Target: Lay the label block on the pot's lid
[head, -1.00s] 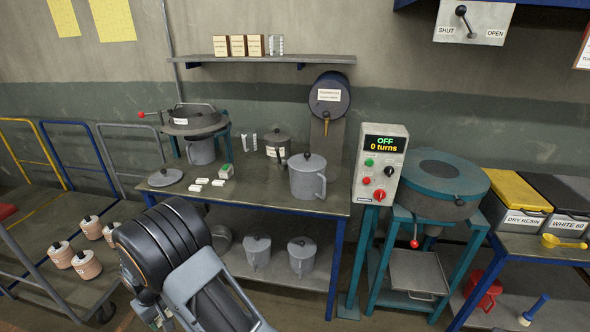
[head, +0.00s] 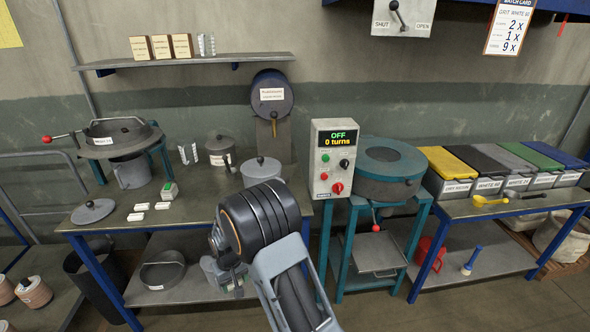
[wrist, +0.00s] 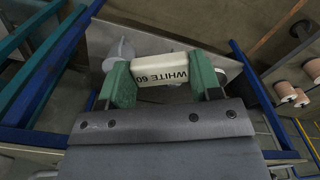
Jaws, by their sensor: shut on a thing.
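The label block (wrist: 161,78) is white and reads "WHITE 60", upside down in the wrist view. My gripper (wrist: 163,82) is shut on it, with a green finger at each end. In the head view my arm hides the block. A grey lidded pot (head: 258,178) stands on the bench, its lid (head: 262,163) topped by a round knob; my arm covers part of its lower body. The block is apart from this lid. Grey shapes behind the block in the wrist view are unclear.
Small white blocks (head: 138,216) and a loose lid (head: 93,211) lie on the bench (head: 190,218). A control box (head: 332,160) and teal-framed machine (head: 390,170) stand to the right. Lidded bins (head: 450,170) sit on the right table. A shelf hangs above.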

